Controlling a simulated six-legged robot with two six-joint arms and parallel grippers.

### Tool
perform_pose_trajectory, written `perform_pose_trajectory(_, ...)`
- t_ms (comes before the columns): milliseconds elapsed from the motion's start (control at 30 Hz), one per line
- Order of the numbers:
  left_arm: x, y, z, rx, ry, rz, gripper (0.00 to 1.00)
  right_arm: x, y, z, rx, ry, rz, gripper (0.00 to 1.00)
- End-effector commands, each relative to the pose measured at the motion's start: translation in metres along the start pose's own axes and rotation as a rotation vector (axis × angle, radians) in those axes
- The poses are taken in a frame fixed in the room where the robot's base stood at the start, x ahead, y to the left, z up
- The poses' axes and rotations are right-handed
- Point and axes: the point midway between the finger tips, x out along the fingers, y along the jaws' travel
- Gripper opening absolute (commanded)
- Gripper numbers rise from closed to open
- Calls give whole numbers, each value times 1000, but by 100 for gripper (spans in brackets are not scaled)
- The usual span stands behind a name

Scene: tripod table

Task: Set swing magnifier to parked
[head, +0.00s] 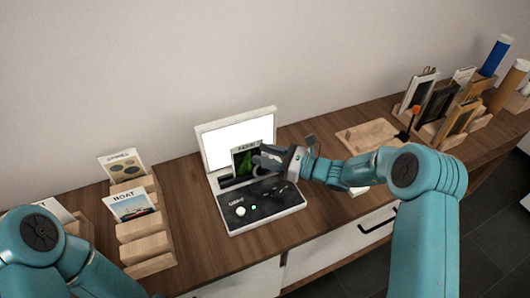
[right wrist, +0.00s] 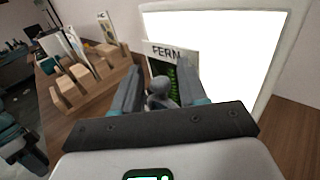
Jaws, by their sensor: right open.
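A viewer with a bright white screen (head: 235,143) and a black control panel (head: 262,207) stands mid-table. A dark card marked FERN (head: 240,161) stands upright in front of the screen; it also shows in the right wrist view (right wrist: 166,48). My right gripper (head: 265,161) is at the card's right side, in front of the screen. In the right wrist view its jaws (right wrist: 160,92) are open, with a grey rounded knob (right wrist: 160,88) between or just beyond them. I cannot tell whether this knob belongs to the swing magnifier, or if the jaws touch it. My left gripper is out of view.
Stepped wooden racks with cards, one reading BOAT (head: 130,207), stand at the left. A wooden board (head: 367,136), an orange-topped black stick (head: 414,113) and framed cards in racks (head: 437,103) stand at the right. Bare tabletop (head: 192,232) lies left of the viewer.

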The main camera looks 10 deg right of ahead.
Motion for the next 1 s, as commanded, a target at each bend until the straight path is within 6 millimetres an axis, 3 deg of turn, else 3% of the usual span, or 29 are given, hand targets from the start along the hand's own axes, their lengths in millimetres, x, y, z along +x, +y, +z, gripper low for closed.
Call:
perform_pose_trajectory(300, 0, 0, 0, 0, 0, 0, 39, 4, 0, 0, 0, 1, 0, 42)
perform_pose_trajectory(433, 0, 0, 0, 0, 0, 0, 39, 4, 0, 0, 0, 1, 0, 0)
perform_pose_trajectory(767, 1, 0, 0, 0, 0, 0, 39, 1, 2, -1, 0, 0, 20, 0)
perform_pose_trajectory(1000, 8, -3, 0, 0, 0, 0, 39, -12, 13, -2, -3, 0, 130, 0)
